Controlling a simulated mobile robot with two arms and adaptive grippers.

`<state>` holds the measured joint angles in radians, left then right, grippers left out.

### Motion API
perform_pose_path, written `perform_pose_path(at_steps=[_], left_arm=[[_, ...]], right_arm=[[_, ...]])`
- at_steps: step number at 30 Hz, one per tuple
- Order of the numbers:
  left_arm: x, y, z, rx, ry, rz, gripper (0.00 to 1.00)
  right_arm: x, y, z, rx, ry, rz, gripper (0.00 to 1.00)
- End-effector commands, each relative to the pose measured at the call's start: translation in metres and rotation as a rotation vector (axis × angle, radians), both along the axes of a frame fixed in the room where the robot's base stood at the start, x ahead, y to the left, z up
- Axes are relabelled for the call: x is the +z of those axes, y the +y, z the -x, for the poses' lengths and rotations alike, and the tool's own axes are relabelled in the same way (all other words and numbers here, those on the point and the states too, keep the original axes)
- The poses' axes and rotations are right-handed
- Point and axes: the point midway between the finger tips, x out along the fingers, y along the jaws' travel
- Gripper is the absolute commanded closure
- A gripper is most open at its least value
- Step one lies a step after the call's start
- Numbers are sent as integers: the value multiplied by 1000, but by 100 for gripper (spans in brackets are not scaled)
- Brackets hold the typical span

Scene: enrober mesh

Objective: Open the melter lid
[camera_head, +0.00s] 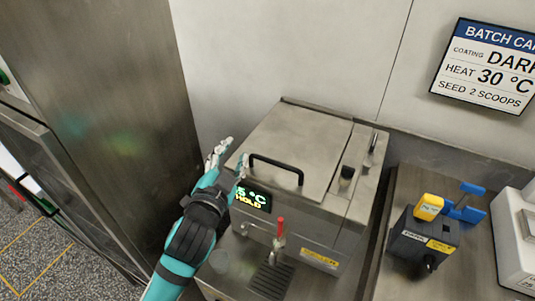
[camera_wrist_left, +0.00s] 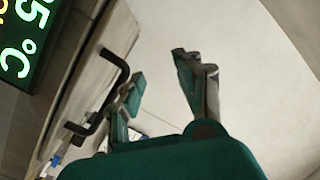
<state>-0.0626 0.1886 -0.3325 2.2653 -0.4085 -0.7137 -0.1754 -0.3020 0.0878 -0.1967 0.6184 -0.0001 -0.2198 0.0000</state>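The melter (camera_head: 325,215) is a steel box with a flat lid (camera_head: 295,142) lying shut on top. A black bar handle (camera_head: 276,168) stands near the lid's front left edge; it also shows in the left wrist view (camera_wrist_left: 102,95). My left gripper (camera_head: 230,157) is at the left front corner of the lid, just left of the handle. Its fingers are spread apart with nothing between them, and in the left wrist view (camera_wrist_left: 160,85) the handle lies left of the fingers. My right gripper is in neither view.
A green digital display (camera_head: 252,196) is on the melter's front, above a red-handled tap (camera_head: 280,230) and drip grate (camera_head: 270,278). A black box with yellow and blue parts (camera_head: 425,235) stands right. A batch card (camera_head: 488,65) hangs on the wall. A tall steel cabinet (camera_head: 110,100) bounds the left.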

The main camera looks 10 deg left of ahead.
Motion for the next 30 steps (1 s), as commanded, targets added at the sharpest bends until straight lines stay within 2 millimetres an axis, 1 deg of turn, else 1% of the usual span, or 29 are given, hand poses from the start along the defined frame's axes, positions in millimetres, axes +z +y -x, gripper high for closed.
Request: perform_pose_path(at_steps=[1,2,3,5,6,7,8,9,10,11,12,14,15,16,17,18,19,20,21,23,24,27,30], left_arm=[[47,-18,-14,-53,-173,-76,65],[75,-32,-19,-89,-287,-131,65],[115,-53,-20,-141,-453,-217,65],[170,-90,-10,-227,-714,-363,65],[200,-117,4,-287,-888,-468,65],[218,-137,16,-333,-1015,-551,65],[231,-157,30,-381,-1140,-637,65],[242,-183,49,-446,-1304,-757,65],[245,-200,64,-498,-1423,-850,65],[244,-216,77,-553,-1536,-945,65],[237,-234,93,-630,-1683,-1080,65],[216,-252,108,-761,-1881,-1291,65],[198,-257,112,-860,-1996,-1439,65],[184,-257,111,-941,-2071,-1556,65],[170,-253,107,-1029,-2133,-1671,65],[153,-243,98,-1157,-2195,-1826,65],[142,-232,89,1205,2133,1861,65],[134,-220,78,1213,1990,1823,65],[128,-200,64,1226,1813,1776,65],[125,-167,44,1251,1576,1714,65],[128,-146,32,1271,1442,1676,65],[141,-102,13,1315,1188,1608,65],[153,-74,5,1351,1045,1566,65]], right_arm=[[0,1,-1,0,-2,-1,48],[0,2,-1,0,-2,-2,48],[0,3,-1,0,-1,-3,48],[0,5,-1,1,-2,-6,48],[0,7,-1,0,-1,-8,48],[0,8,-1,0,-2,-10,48],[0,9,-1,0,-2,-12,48],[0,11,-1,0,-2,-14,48],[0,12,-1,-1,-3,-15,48],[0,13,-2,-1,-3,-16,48],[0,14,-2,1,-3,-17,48],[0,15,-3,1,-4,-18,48],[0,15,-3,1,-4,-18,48],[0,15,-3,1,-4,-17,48],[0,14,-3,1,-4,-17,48],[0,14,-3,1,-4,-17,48],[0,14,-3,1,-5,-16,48],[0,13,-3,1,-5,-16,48],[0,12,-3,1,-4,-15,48],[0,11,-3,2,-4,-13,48],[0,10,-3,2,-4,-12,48],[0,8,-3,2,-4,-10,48],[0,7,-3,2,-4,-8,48]])
